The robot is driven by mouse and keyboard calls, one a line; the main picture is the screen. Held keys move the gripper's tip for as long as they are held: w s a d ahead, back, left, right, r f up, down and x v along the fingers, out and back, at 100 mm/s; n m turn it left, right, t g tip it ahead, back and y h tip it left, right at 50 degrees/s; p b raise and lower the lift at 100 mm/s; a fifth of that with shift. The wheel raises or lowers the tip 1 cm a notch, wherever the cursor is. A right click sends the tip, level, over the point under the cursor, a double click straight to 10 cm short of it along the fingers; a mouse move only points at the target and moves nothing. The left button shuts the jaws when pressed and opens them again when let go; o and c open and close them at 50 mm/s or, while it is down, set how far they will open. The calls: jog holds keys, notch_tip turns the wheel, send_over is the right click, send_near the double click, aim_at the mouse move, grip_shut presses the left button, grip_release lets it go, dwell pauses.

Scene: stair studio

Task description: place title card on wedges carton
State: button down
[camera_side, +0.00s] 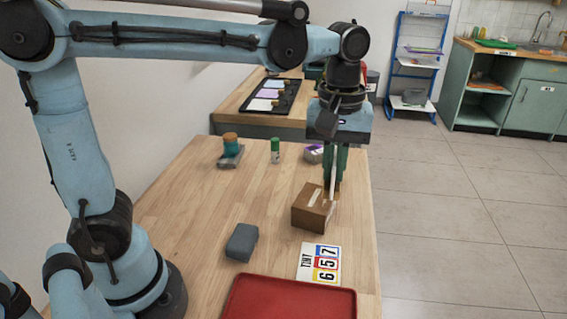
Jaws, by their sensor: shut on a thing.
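The wedges carton (308,211) is a brown box with a pale label on top, standing on the wooden table near its right edge. My gripper (334,187) points down at the carton's back right side, shut on a thin, pale upright piece (332,164). I take this piece to be the title card, seen nearly edge-on; its face cannot be read. Its lower end is at the carton's back right top edge in the picture. I cannot tell whether it touches the carton. The fingers partly hide the piece.
A grey block (242,242) is at left. A green-and-white tube (275,151), a jar (231,143) and a roll (314,153) stand farther back. The table's left-middle is clear.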

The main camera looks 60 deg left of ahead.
jog(key=w+a+f, duration=0.1)
jog(key=a+f, duration=0.1)
jog(key=a, duration=0.1)
jog(key=w+a+f, duration=0.2)
jog(key=a, duration=0.1)
jog(key=w+a+f, duration=0.2)
jog(key=a, duration=0.1)
jog(key=shift+w+a+f, duration=0.2)
jog(key=shift+a+f, duration=0.15)
jog(key=shift+f, duration=2.05)
jog(key=shift+f, duration=0.15)
jog(key=c, duration=1.2)
grip_release()
notch_tip(320, 180, up, 12)
jog(key=s+d+f+m+t, duration=0.1)
jog(key=s+f+m+t, duration=0.5)
jog(key=s+m, duration=0.3)
jog(key=shift+s+d+f+t, duration=0.2)
jog(key=shift+s+t, duration=0.4)
jog(key=shift+s, duration=0.55)
